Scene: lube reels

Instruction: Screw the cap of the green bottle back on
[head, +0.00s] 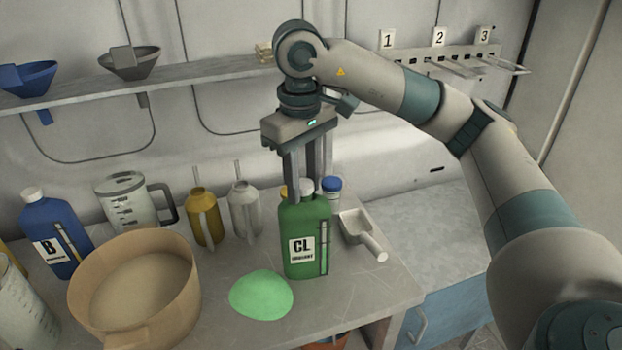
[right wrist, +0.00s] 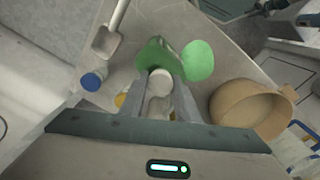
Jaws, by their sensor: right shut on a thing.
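The green bottle (head: 306,240) with a "CL" label stands upright near the table's front right part. My right gripper (head: 307,188) points straight down over its top, with its two fingers around the white cap. In the right wrist view the white cap (right wrist: 160,82) sits between the fingers, over the green bottle (right wrist: 155,56). The right gripper is shut on the cap, which is at the bottle's neck. The thread is hidden, so I cannot tell how tightly it sits. My left gripper is not in view.
A light green rounded patch (head: 262,294) lies in front of the bottle. A tan tub (head: 85,290) and blue bottle (head: 52,240) are at left. Yellow (head: 202,218) and grey cans (head: 243,212) stand behind. A blue-capped bottle (head: 331,186) and scoop (head: 358,232) are at right.

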